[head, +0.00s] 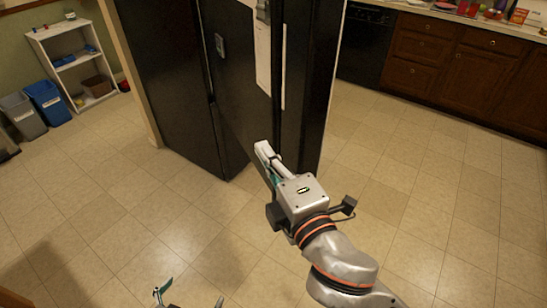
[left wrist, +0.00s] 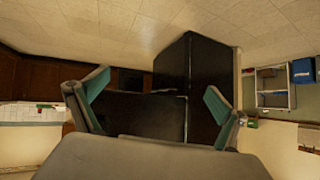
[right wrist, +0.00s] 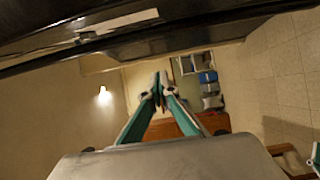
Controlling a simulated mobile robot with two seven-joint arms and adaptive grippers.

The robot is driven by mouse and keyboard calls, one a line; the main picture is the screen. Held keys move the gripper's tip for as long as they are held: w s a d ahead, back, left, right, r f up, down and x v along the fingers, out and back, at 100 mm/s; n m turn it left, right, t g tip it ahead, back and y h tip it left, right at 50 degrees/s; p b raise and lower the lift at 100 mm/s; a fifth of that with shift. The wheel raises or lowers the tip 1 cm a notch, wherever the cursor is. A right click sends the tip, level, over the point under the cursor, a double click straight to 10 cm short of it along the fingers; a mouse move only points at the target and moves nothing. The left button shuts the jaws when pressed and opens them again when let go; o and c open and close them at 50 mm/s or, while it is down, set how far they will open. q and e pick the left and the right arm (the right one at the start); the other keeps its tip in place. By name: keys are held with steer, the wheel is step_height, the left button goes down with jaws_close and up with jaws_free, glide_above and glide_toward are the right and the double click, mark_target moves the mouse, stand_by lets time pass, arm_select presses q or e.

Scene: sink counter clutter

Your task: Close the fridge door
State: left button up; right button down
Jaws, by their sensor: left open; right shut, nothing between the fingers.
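The tall black fridge (head: 165,75) stands at the top middle of the head view. A dark door panel (head: 240,85) carries a pale sheet and stands at an angle to the body, so it looks ajar. My right gripper (head: 264,152) is shut and empty, low in front of the panels; I cannot tell whether it touches one. In the right wrist view its fingertips (right wrist: 161,84) meet, with a dark panel (right wrist: 190,40) above them. My left gripper (head: 190,297) is open and empty at the bottom edge, apart from the fridge. The left wrist view shows the fridge (left wrist: 195,75) beyond its fingers.
Tiled floor (head: 160,220) is clear in front of the fridge and to the right. Wooden cabinets (head: 470,70) and a black appliance (head: 365,45) line the back right. A white shelf (head: 75,65), a blue bin (head: 47,102) and a grey bin (head: 22,115) stand at left.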

steer(key=w+d+p, duration=0.1)
steer(key=w, duration=0.6)
steer(key=shift+w+d, duration=0.1)
steer(key=shift+d, duration=0.05)
